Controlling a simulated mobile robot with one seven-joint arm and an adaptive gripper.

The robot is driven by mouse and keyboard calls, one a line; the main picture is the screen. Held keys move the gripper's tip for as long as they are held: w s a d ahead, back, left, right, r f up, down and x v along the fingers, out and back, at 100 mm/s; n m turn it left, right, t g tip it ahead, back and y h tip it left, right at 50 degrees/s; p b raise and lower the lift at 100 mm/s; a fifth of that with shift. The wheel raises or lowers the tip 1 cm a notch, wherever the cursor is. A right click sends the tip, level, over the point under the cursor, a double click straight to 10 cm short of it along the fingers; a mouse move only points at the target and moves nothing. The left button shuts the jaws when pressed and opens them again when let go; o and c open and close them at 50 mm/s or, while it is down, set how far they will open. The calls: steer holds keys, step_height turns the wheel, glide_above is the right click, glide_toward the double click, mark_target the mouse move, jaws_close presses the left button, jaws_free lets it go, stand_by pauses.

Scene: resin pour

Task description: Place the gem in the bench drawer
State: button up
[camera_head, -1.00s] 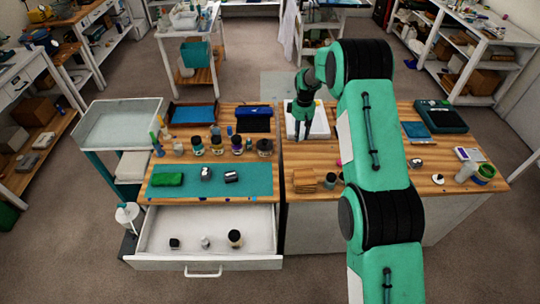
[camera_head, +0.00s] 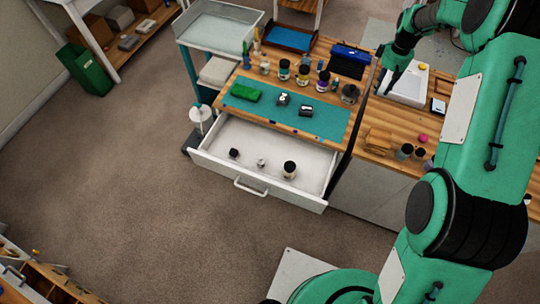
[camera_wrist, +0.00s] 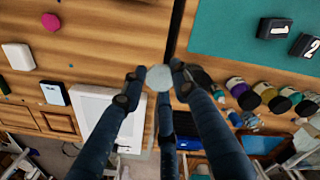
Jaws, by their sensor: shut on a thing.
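My gripper (camera_wrist: 158,80) is shut on a pale, rounded gem (camera_wrist: 158,77) in the wrist view. The bench drawer (camera_head: 225,139) is pulled open below the left bench top, left of and nearer than my gripper. In it stand a small dark item (camera_head: 234,153), a small silvery item (camera_head: 261,162) and a dark-lidded jar (camera_head: 290,170).
A teal mat (camera_head: 325,122) holds a green block (camera_head: 246,92) and two numbered dark blocks (camera_wrist: 275,28). Several jars (camera_head: 303,74) line up behind it. A wheeled trolley (camera_head: 220,40) stands to the left. The floor before the drawer is clear.

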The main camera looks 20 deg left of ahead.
steer(key=s+a+n+b, duration=0.1)
steer(key=s+a+b, duration=0.3)
steer(key=s+a, duration=0.7)
steer(key=n+b, duration=0.2)
steer(key=b, duration=0.2)
glide_above(312, 174)
steer(key=f, duration=0.2)
step_height(312, 174, down, 19)
steer(key=shift+f, duration=0.15)
steer(key=shift+w, duration=0.1)
steer(key=shift+f, duration=0.1)
steer(key=shift+f+b, duration=0.4)
steer(key=shift+f, duration=2.65)
steer(key=shift+f+b, duration=0.35)
steer(key=shift+f, duration=1.5)
steer(key=shift+f, duration=0.15)
